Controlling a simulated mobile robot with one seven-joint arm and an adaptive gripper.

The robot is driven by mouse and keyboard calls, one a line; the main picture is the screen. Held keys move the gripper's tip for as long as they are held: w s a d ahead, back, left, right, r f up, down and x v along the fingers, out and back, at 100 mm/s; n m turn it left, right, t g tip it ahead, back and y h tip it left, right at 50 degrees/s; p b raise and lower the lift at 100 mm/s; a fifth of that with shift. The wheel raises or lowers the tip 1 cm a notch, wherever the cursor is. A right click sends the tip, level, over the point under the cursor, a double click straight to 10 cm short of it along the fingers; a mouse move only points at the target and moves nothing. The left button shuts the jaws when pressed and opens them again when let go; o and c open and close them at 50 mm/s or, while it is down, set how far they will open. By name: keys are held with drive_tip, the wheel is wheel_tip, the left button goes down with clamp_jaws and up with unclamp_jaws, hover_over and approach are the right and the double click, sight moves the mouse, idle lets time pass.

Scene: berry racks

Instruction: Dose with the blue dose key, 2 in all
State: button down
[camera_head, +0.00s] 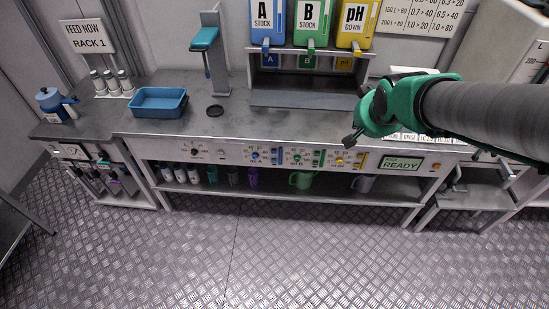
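The front panel (223,154) of the bench carries dosing controls in blue, green and yellow groups. The blue group has a round blue knob (254,156) and an upright blue key (277,156); their fine print is too small to read. The blue container marked A STOCK (266,20) hangs above the bench. My gripper (348,141) is at the right, its dark fingertips just above the yellow end of the panel, well right of the blue key. It appears to hold nothing, but its finger gap is too small to judge. A green display (402,163) reads READY.
Green B (312,18) and yellow pH DOWN (357,20) containers hang beside A. On the bench are a blue tray (158,112) and a stand (217,80). Bottles and a green jug (302,180) stand on the lower shelf. The floor (240,250) in front is clear.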

drive_tip(key=w+a+f+t+y+b, duration=0.1)
drive_tip(key=w+a+f+y, duration=0.1)
drive_tip(key=w+a+f, duration=0.7)
drive_tip(key=w+a+f+t+y+b, duration=0.1)
drive_tip(key=w+a+f, duration=0.2)
drive_tip(key=w+f, duration=1.1)
drive_tip(key=a+f+y, duration=0.1)
drive_tip(key=a+f, duration=0.2)
drive_tip(key=f, duration=0.5)
drive_tip(key=a+f+y, duration=0.1)
drive_tip(key=a+f, duration=0.3)
drive_tip(key=f, duration=0.3)
drive_tip(key=y+b, duration=0.1)
drive_tip(key=y, duration=0.2)
approach(274, 160)
drive_tip(key=s+a+f, duration=0.5)
drive_tip(key=s, duration=0.1)
drive_tip(key=shift+n, duration=0.3)
drive_tip(key=w+b, duration=0.1)
drive_tip(key=w, duration=0.7)
drive_tip(key=shift+w+b, duration=0.3)
drive_tip(key=shift+w, duration=0.15)
drive_tip(key=shift+w, duration=0.25)
